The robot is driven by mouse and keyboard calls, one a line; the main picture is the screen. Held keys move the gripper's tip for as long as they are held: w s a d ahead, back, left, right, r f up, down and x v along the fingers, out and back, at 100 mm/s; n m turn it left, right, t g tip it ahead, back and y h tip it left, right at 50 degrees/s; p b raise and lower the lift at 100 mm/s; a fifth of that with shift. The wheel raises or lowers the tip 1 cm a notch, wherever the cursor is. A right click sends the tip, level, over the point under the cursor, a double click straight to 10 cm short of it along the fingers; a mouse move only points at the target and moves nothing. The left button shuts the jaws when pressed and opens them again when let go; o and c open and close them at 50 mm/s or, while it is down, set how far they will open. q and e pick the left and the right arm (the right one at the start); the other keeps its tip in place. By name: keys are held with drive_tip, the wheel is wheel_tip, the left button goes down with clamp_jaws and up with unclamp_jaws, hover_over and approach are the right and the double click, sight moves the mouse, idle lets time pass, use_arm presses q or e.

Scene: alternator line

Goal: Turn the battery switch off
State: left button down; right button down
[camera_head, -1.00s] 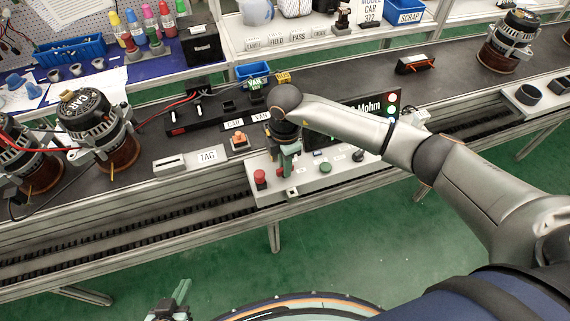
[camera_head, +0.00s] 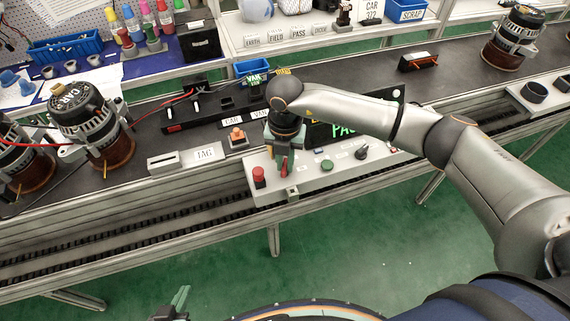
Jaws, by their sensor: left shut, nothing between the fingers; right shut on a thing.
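My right gripper (camera_head: 284,172) points down at the front of the white control panel (camera_head: 305,183). It is shut on a small red lever (camera_head: 284,168), which shows between its fingers and looks like the battery switch. The fingers hide the switch's base, and its on or off mark cannot be read. My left gripper (camera_head: 179,303) is shut and empty at the bottom edge, away from the bench.
A red mushroom button (camera_head: 258,174) stands just left of my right gripper. A green button (camera_head: 327,164) and a black knob (camera_head: 361,152) are to its right. My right arm partly covers a display (camera_head: 345,131) with green letters. An alternator (camera_head: 85,122) stands at the left.

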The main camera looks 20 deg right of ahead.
sight(285, 165)
drive_tip(key=n+b, duration=0.2)
drive_tip(key=n, duration=0.2)
drive_tip(key=shift+n, duration=0.4)
drive_tip(key=shift+n+b, duration=0.45)
drive_tip(key=shift+n, duration=0.05)
drive_tip(key=c, duration=0.9)
unclamp_jaws()
drive_tip(key=shift+o, duration=0.2)
wheel_tip(285, 165, up, 13)
drive_tip(key=shift+f, duration=0.2)
